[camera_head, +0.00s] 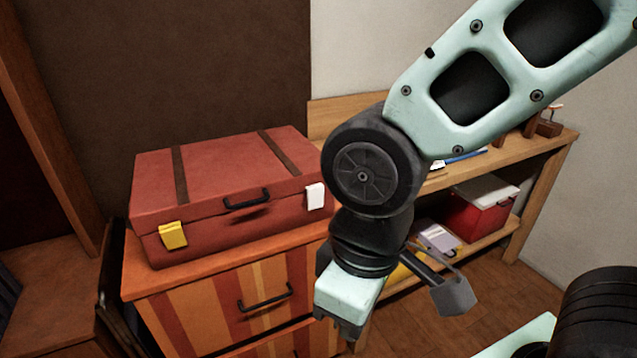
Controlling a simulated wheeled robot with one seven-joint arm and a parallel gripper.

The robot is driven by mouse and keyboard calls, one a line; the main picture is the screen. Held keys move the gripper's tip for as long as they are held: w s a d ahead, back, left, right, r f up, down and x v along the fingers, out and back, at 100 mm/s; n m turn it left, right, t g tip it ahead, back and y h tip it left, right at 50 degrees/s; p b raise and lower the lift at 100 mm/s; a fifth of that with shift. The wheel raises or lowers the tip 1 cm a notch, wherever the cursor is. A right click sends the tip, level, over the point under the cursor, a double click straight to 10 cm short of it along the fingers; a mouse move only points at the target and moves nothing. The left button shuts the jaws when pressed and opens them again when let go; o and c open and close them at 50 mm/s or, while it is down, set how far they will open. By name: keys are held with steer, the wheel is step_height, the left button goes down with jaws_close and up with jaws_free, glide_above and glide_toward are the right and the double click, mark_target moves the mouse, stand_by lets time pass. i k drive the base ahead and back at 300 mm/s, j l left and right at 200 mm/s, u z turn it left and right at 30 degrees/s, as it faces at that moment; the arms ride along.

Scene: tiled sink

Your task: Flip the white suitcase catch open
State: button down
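The red suitcase (225,180) lies shut on top of a striped wooden cabinet, with its front facing me. The white catch (315,196) is at the right end of its front, lying flat against the seam between lid and body. A yellow catch (173,235) is at the left end, and a dark handle (246,199) is between them. My gripper (453,296) is right of and below the white catch, clear of the suitcase. Only one grey fingertip shows clearly, so its opening cannot be judged. I see nothing held in it.
The striped cabinet (260,277) has dark drawer handles on its front. My arm hides part of a wooden shelf (528,155) on the right, which holds a red box with a white lid (482,205). A dark panel stands behind the suitcase. Floor is open at the lower right.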

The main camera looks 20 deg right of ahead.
mark_target(315, 192)
steer(key=j+z, duration=0.3)
steer(key=z, duration=0.2)
steer(key=i+j+z, duration=0.1)
steer(key=j+z, duration=0.25)
steer(key=z, duration=0.15)
